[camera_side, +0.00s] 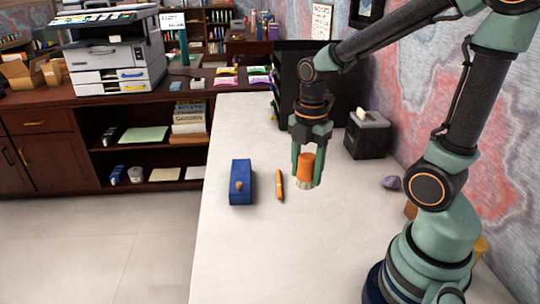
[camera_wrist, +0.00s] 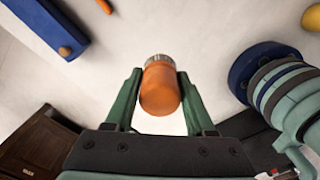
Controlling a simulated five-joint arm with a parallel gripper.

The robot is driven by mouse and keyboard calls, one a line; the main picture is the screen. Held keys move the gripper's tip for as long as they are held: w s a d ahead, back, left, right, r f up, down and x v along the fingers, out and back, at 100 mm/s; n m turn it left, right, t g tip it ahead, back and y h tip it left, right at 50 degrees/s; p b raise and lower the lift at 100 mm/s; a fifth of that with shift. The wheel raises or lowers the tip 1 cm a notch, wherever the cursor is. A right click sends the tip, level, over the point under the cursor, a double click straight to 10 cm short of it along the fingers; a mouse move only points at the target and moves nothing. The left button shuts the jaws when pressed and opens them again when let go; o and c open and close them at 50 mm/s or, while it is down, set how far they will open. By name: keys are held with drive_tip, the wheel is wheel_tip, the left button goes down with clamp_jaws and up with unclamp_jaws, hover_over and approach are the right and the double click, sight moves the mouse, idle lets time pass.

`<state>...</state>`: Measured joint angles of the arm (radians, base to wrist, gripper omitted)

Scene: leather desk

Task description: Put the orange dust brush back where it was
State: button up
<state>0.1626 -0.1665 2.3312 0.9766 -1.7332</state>
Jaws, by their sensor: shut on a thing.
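The orange dust brush (camera_side: 306,166) has an orange handle and pale bristles that point down. My gripper (camera_side: 307,172) is shut on it and holds it upright, apparently above the white desk top (camera_side: 250,262). In the wrist view the brush (camera_wrist: 160,90) sits between the two green fingers of my gripper (camera_wrist: 160,98), its rounded handle end toward the camera.
A blue block-like object (camera_side: 240,190) with a brown knob and an orange pen-like stick (camera_side: 280,185) lie left of the brush. A dark box with a white top (camera_side: 368,132) and a purple stone (camera_side: 391,182) are to the right. The front desk area is clear.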

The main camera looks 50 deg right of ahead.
wheel_tip(320, 180, down, 14)
drive_tip(key=shift+f, duration=0.2)
idle(0.4)
drive_tip(key=shift+f, duration=0.15)
drive_tip(key=o, duration=1.2)
